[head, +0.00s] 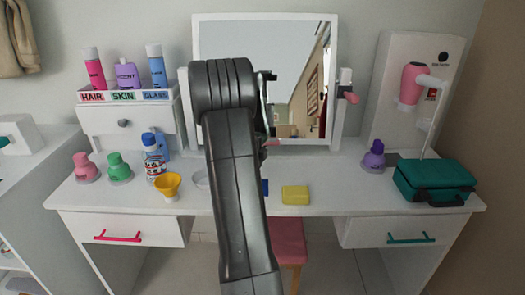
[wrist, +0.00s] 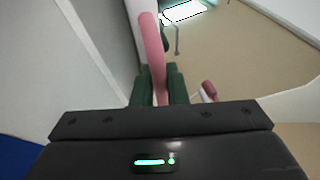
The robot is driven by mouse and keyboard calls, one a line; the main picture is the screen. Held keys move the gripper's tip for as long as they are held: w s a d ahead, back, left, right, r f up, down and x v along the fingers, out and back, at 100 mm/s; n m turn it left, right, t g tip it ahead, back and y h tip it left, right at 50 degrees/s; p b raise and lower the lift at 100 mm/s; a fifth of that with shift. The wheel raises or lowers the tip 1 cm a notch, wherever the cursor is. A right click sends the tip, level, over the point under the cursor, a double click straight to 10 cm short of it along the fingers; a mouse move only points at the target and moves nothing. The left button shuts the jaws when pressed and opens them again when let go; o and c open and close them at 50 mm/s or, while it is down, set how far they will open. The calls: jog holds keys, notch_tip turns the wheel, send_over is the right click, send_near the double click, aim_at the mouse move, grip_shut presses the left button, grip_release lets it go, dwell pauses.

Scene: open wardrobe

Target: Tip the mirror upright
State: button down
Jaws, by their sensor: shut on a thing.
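The mirror (head: 290,55) has a white frame and stands at the back of the white dressing table, its glass reflecting the room. From the front I cannot tell exactly how far it leans. A white side post with a pink knob (head: 350,97) is at its right edge. My gripper (wrist: 160,78) is shut on a pink handle (wrist: 153,45), which passes between its green fingers in the wrist view. In the head view my arm covers the mirror's left and lower middle. A bit of pink (head: 272,142) shows beside it near the mirror's lower edge.
A pink stool (head: 288,240) is underneath. The right middle tabletop is clear.

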jog(key=shift+w+f+m+t+b, duration=0.2)
jog(key=shift+w+f+t+b, duration=0.45)
jog(key=shift+b, duration=1.2)
jog(key=shift+w+f+m+t+b, duration=0.3)
jog(key=shift+w+b, duration=0.6)
jog(key=shift+b, duration=0.9)
jog(key=shift+w+f+b, duration=0.2)
jog(key=shift+w+b, duration=0.65)
jog(key=shift+w, duration=0.6)
jog(key=c, duration=1.5)
grip_release()
jog(key=shift+o, duration=0.2)
jog(key=shift+s, duration=0.1)
jog(key=v, duration=1.3)
jog(key=shift+s+a+f, duration=0.15)
jog(key=shift+s+a, duration=0.1)
jog(key=shift+a, duration=0.1)
